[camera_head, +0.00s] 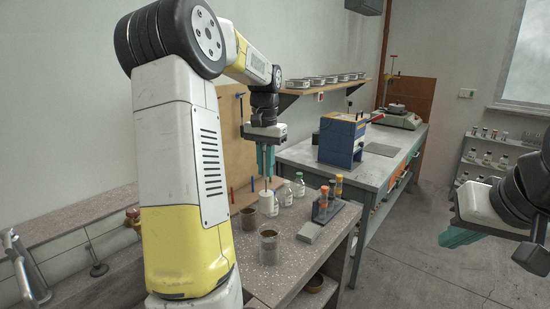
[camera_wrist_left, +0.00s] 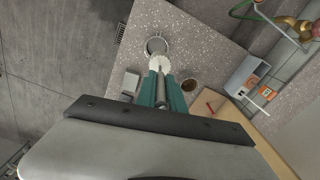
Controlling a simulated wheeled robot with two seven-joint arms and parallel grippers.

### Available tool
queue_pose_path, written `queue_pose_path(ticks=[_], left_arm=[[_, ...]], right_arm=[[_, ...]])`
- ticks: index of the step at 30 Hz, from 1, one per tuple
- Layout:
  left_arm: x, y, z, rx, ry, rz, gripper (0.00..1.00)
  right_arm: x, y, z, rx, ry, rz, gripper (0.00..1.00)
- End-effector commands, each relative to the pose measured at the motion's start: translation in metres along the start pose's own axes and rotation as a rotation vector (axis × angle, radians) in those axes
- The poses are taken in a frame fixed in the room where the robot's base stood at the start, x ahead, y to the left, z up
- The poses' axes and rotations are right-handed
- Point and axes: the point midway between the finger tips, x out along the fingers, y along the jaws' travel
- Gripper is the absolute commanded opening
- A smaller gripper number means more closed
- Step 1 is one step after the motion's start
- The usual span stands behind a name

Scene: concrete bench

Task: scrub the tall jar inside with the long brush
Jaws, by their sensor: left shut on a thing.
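My left gripper (camera_head: 267,178) is shut on the handle of the long brush (camera_head: 268,203), which points down with its white head lowest. In the left wrist view the white brush head (camera_wrist_left: 160,64) shows just past the fingertips (camera_wrist_left: 161,92). A clear jar (camera_head: 268,247) stands upright near the bench front, with something brownish inside. In the left wrist view the brush head overlaps the near rim of the jar (camera_wrist_left: 154,40); in the head view it appears behind and above the jar, apart from it. My right gripper (camera_head: 460,237) is off the bench at the right; its finger gap is unclear.
A pot with brown content (camera_head: 249,220) stands beside the jar. A grey block (camera_head: 309,232), a rack with orange-topped tubes (camera_head: 325,210) and small bottles (camera_head: 299,185) stand to the right and behind. A blue machine (camera_head: 341,140) is on the far bench. The floor at right is clear.

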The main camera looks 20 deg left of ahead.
Motion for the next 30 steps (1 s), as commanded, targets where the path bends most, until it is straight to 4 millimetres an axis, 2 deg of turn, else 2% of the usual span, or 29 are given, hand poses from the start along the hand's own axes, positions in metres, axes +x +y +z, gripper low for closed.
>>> queue_pose_path(ticks=[4,11,30], left_arm=[[0.003,0.007,0.006,0.01,-0.001,0.0,0.0],[0.011,0.009,0.006,0.011,-0.002,0.001,0.0],[0.056,0.008,0.007,0.011,-0.003,0.001,0.0]], right_arm=[[0.0,0.0,0.0,0.0,0.0,0.0,0.0],[0.0,0.0,0.0,0.0,0.0,0.0,0.0],[0.0,0.0,0.0,0.0,0.0,0.0,0.0]])
